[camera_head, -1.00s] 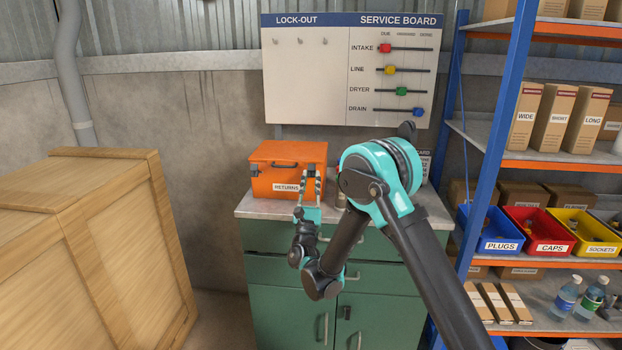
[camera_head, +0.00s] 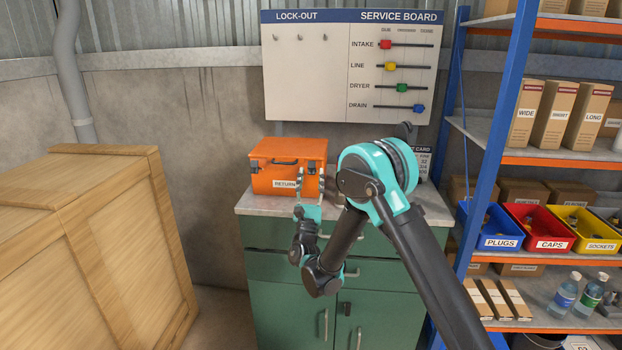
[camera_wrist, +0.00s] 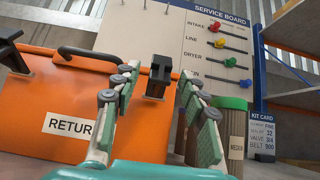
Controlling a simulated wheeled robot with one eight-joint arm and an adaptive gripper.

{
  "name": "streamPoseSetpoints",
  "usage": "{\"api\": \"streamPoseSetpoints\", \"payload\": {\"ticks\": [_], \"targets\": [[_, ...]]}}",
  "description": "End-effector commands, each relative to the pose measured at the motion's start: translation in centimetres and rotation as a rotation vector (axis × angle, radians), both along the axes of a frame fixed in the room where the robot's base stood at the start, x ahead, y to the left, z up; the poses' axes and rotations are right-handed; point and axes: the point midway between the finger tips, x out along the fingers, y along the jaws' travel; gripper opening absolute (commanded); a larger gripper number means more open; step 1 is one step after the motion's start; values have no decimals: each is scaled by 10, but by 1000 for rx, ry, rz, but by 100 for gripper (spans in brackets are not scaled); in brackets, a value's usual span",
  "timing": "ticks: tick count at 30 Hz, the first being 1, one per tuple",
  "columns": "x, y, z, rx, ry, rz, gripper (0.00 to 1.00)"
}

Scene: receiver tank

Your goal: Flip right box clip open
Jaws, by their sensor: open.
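The orange box (camera_head: 289,154), labelled RETURNS, stands on the green cabinet's top. Its front also fills the left of the wrist view (camera_wrist: 60,105). The right clip (camera_wrist: 158,76) is a dark block on the upper front of the box. The left clip (camera_wrist: 9,44) and the dark handle (camera_wrist: 92,54) show to its left. My gripper (camera_wrist: 160,84) is open, with one finger on each side of the right clip in the picture. Contact cannot be told. In the head view my gripper (camera_head: 310,178) is in front of the box's right side.
A jar (camera_wrist: 236,125) and a kit card (camera_wrist: 262,133) stand to the right of the box. The service board (camera_head: 350,67) is on the wall behind. A wooden crate (camera_head: 80,230) is at left, and shelves with bins (camera_head: 490,228) are at right.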

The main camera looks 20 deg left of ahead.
Motion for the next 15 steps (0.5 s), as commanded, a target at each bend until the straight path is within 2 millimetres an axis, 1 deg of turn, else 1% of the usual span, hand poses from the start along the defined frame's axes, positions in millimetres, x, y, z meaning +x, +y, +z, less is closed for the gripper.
{"api": "streamPoseSetpoints", "payload": {"ticks": [4,8,15], "targets": [[0,0,2,0,0,0,43],[0,0,14,0,0,0,43],[0,-1,55,0,0,0,43]]}}
